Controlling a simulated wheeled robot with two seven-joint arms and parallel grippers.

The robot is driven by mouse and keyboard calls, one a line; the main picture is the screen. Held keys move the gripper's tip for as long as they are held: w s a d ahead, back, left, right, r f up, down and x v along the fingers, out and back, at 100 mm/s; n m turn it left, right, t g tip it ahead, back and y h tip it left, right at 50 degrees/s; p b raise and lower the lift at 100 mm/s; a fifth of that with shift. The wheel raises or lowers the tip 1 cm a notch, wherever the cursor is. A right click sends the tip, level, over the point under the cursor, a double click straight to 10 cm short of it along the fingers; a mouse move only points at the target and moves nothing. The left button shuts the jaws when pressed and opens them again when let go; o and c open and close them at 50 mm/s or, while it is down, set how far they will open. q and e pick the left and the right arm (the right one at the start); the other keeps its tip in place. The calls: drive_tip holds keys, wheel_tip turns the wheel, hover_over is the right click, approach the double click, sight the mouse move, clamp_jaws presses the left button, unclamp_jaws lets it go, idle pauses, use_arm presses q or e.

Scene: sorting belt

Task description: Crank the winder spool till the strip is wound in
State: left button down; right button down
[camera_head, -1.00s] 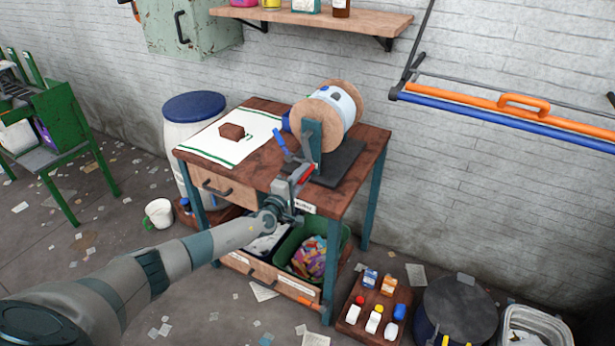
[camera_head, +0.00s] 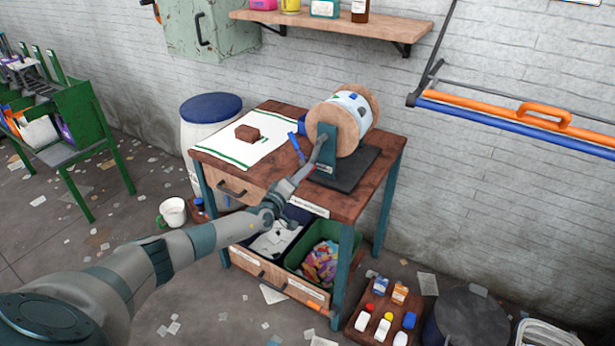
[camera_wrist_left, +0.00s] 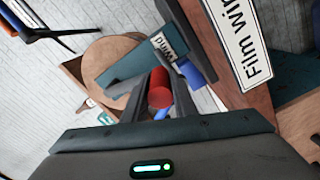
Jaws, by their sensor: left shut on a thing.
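The winder spool has a wooden flange (camera_head: 332,118) and a pale strip with blue and green patches (camera_head: 351,107) around its drum. It sits on a teal stand (camera_head: 327,150) with a dark base on the table. My left gripper (camera_head: 320,150) is at the near side of this stand. In the left wrist view, my left gripper (camera_wrist_left: 158,98) is shut on a red cylindrical handle (camera_wrist_left: 159,88), which lies between its fingers. A blue bar (camera_head: 296,146) shows left of the stand. My right gripper is not in view.
A white sheet with green stripes (camera_head: 235,158) lies on the table, with a brown block (camera_head: 247,134) on it. Bins (camera_head: 325,235) stand on the shelf below. A blue-lidded barrel (camera_head: 211,107) is behind left. A tray of small bottles (camera_head: 364,335) lies on the floor.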

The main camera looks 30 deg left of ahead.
use_arm(q)
drive_tip(key=shift+a+r+m, duration=0.2)
drive_tip(key=shift+a+m, duration=0.65)
drive_tip(key=shift+m, duration=0.15)
drive_tip(key=c, duration=1.5)
unclamp_jaws()
drive_tip(key=shift+o, duration=0.2)
drive_tip(key=shift+r, duration=0.1)
